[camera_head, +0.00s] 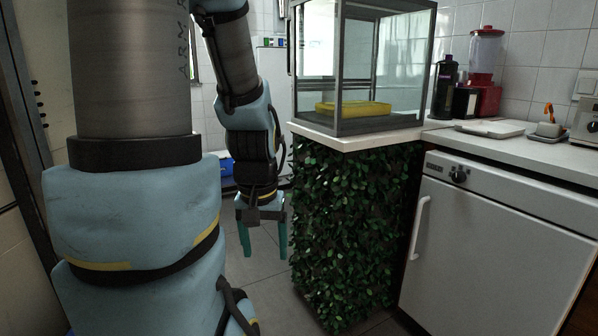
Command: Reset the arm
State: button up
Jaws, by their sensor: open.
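My arm fills the left of the head view and bends over to hang down near the middle. My gripper (265,242) points down at its end, with two teal fingers apart and nothing between them. It hangs in free air in front of the floor, left of the leaf-covered stand (345,225).
A glass case (405,65) with a yellow item (352,108) inside stands on the stand's white top. To the right, a white dishwasher (490,250) sits under a counter with a red blender (484,75), a dark bottle (445,90) and a white tray (489,129). Grey floor (268,285) shows below my gripper.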

notch_tip(320, 180, up, 21)
jog(key=p, duration=1.9)
jog(key=shift+w, duration=0.1)
